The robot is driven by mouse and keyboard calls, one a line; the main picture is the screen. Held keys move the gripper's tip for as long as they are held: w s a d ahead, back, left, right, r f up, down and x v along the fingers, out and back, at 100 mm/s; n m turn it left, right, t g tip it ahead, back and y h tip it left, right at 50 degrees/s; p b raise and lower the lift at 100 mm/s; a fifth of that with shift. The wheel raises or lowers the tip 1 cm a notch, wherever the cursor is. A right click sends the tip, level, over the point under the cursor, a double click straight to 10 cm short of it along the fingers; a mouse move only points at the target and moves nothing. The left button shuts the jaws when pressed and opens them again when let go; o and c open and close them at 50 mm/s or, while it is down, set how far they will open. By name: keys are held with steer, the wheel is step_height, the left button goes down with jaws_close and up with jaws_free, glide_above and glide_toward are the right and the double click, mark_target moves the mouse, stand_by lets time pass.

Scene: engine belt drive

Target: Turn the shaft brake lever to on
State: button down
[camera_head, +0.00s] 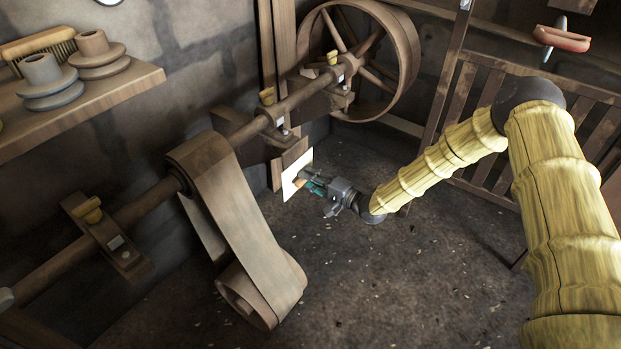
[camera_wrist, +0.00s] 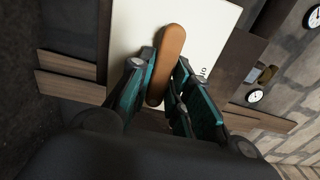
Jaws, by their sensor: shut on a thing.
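The shaft brake lever (camera_wrist: 167,58) is an orange-brown rounded bar in front of a white plate (camera_wrist: 133,30) on the wall. In the wrist view it stands nearly upright, leaning a little to the right at its top. My gripper (camera_wrist: 160,90) has its teal fingers on both sides of the lever's lower part, shut on it. In the head view my gripper (camera_head: 308,185) is at the white plate (camera_head: 292,174), below the shaft, and the lever's orange end (camera_head: 300,182) shows small there. Part of a label, ending in "o", shows on the plate; the rest is hidden.
A long shaft (camera_head: 140,207) with a wide belt (camera_head: 232,205) runs left of my arm, and a large spoked wheel (camera_head: 408,55) stands behind. A shelf (camera_head: 90,108) holds pulleys and a brush. Two dials, one of them a gauge (camera_wrist: 254,96), show right in the wrist view. The floor below is open.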

steer(key=c, duration=1.4)
jaws_free()
steer(key=shift+o, duration=0.2)
steer(key=shift+d, duration=0.1)
steer(key=v, duration=1.2)
steer(key=shift+f, duration=0.1)
